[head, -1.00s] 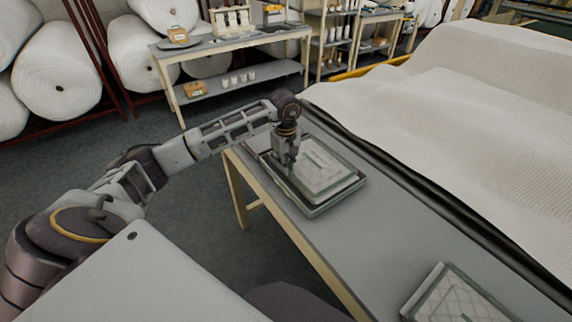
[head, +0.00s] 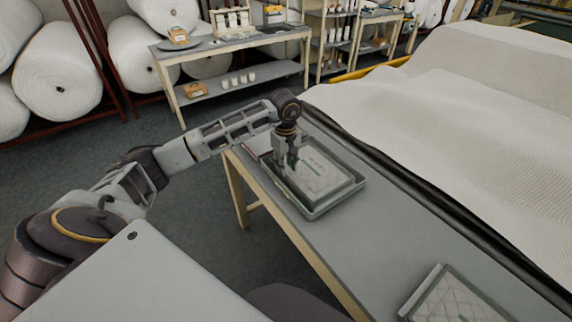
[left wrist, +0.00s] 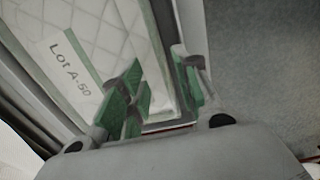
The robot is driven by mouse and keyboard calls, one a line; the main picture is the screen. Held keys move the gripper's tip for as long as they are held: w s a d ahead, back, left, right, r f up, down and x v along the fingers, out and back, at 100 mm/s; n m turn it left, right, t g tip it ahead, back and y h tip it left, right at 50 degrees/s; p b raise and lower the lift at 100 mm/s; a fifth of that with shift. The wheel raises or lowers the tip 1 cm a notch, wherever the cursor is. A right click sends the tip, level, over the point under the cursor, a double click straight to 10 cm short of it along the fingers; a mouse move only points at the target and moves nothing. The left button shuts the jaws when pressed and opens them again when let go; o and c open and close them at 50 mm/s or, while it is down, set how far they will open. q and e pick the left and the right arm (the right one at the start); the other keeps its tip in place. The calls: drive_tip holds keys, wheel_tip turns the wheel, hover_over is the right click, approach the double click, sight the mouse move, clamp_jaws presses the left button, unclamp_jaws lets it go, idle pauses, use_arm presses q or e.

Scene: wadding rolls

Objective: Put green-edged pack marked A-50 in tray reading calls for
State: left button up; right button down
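A pale quilted pack (head: 325,172) lies flat in a grey tray (head: 322,213) on the long grey table. In the left wrist view, the pack (left wrist: 112,22) has a green edge strip and a white label reading "Lot A-50". My left gripper (head: 287,160) is over the pack's left side in the head view. In the left wrist view, its green-padded fingers (left wrist: 160,90) stand apart, one over the pack and one beyond its edge. I see nothing held between them. My right gripper is out of view.
Another quilted pack (head: 458,300) with a grey-green border lies at the table's near end. The grey table top (head: 375,235) between is clear. White sheeting (head: 470,130) runs along the right. A workbench (head: 230,42) and large white rolls (head: 57,70) stand behind.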

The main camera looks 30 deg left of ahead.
use_arm(q)
drive_tip(key=shift+r+b, duration=0.3)
drive_tip(key=shift+r, duration=0.6)
wheel_tip(320, 180, up, 10)
drive_tip(key=b, duration=0.1)
drive_tip(key=shift+r+b, duration=0.2)
drive_tip(key=shift+b, duration=0.15)
drive_tip(key=shift+s, duration=0.1)
idle(0.4)
